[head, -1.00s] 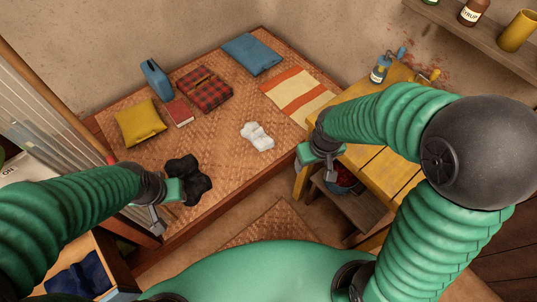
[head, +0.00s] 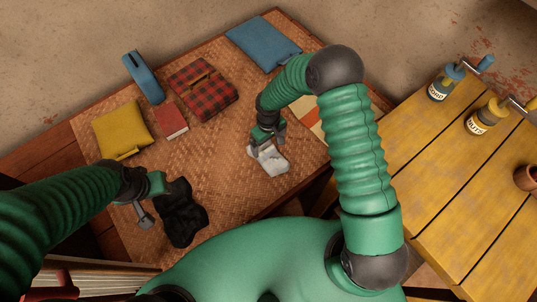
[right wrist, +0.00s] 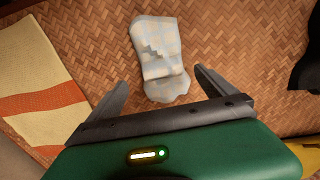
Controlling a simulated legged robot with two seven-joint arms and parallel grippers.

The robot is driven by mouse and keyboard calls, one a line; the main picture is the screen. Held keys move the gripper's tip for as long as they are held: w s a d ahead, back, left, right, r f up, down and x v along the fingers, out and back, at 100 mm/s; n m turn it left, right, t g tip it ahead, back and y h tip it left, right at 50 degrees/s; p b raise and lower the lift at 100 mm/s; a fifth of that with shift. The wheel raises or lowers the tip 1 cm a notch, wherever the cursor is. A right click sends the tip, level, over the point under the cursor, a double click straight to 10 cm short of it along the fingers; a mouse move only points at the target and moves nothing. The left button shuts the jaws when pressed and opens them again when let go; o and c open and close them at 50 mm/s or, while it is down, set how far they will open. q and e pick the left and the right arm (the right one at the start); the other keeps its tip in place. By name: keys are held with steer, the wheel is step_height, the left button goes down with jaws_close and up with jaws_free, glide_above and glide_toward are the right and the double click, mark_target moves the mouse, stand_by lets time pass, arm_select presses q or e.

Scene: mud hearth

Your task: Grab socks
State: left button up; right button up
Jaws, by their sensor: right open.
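A pale patterned pair of socks (head: 272,161) lies folded on the woven mat (head: 215,150). The socks also show in the right wrist view (right wrist: 160,58). My right gripper (head: 264,144) is open and empty just beside them, its two fingers pointing toward the socks, which lie ahead and between them in the right wrist view. A black crumpled sock-like cloth (head: 184,214) lies on the mat at the lower left. My left gripper (head: 150,206) is right beside it; I cannot tell whether its jaws are open or hold any of the cloth.
A yellow cushion (head: 121,130), red book (head: 171,121), plaid bundle (head: 208,92), blue upright item (head: 143,77) and blue cloth (head: 262,44) lie on the far mat. A striped cloth is partly hidden by my right arm. A yellow table (head: 455,180) with bottles stands at right.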

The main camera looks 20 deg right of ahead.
mark_target(267, 150)
steer(key=f, duration=0.3)
steer(key=f+b, duration=0.1)
steer(key=shift+w+a+f, duration=0.2)
steer(key=shift+a+f, duration=0.15)
steer(key=shift+a, duration=0.05)
steer(key=shift+a+f, duration=0.1)
steer(key=shift+f, duration=0.05)
steer(key=shift+d, duration=0.35)
steer(key=c, duration=0.4)
steer(key=shift+c, duration=1.4)
steer(key=shift+a, duration=0.2)
steer(key=c, duration=0.7)
arm_select(q)
steer(key=shift+a+f, duration=0.5)
steer(key=shift+f, duration=0.3)
arm_select(e)
steer(key=shift+c, duration=1.4)
